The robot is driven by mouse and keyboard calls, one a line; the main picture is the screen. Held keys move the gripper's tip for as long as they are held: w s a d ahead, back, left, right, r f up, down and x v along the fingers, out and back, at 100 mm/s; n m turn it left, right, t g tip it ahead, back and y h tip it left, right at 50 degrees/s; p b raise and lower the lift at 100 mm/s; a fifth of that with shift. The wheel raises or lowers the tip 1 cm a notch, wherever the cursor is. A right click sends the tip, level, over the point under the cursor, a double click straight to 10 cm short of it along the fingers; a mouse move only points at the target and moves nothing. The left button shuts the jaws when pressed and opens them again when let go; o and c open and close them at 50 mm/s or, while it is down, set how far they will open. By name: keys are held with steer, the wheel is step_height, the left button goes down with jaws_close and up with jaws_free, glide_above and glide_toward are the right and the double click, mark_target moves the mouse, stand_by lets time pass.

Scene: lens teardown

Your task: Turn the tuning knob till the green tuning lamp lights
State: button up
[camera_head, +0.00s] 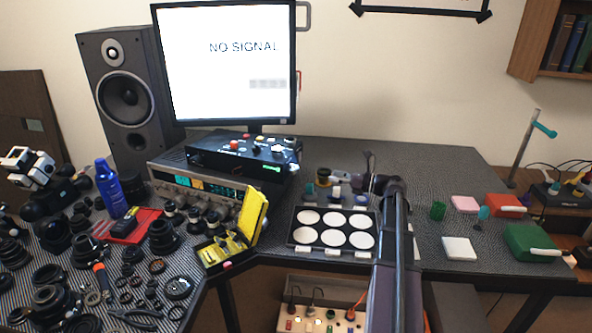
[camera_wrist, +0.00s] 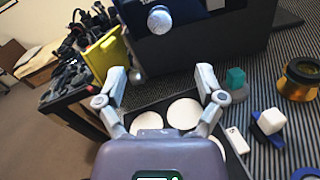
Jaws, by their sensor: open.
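A receiver with a silver front and a lit teal and orange dial (camera_head: 192,182) stands at the back of the bench in the head view. Its right end is partly hidden by the yellow case. In the wrist view a round pale knob (camera_wrist: 159,19) sits at the top, on a front beside a dark box side; it looks like the tuning knob. My gripper (camera_wrist: 162,74) is open and empty, its fingers spread below the knob and apart from it. In the head view my arm ends near the back of the bench. I cannot make out a lit green tuning lamp.
A black control box (camera_head: 240,153) lies on the receiver. An open yellow case (camera_head: 250,217) stands in front of it. A tray (camera_head: 292,238) of white discs lies below my gripper. Small coloured parts stand nearby, including a brass ring (camera_wrist: 300,80). Lens parts crowd the left.

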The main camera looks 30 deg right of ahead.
mark_target(297, 169)
steer(key=x, duration=1.3)
steer(key=shift+w+a+f, duration=0.1)
steer(key=shift+w+a, duration=0.1)
steer(key=shift+w, duration=0.05)
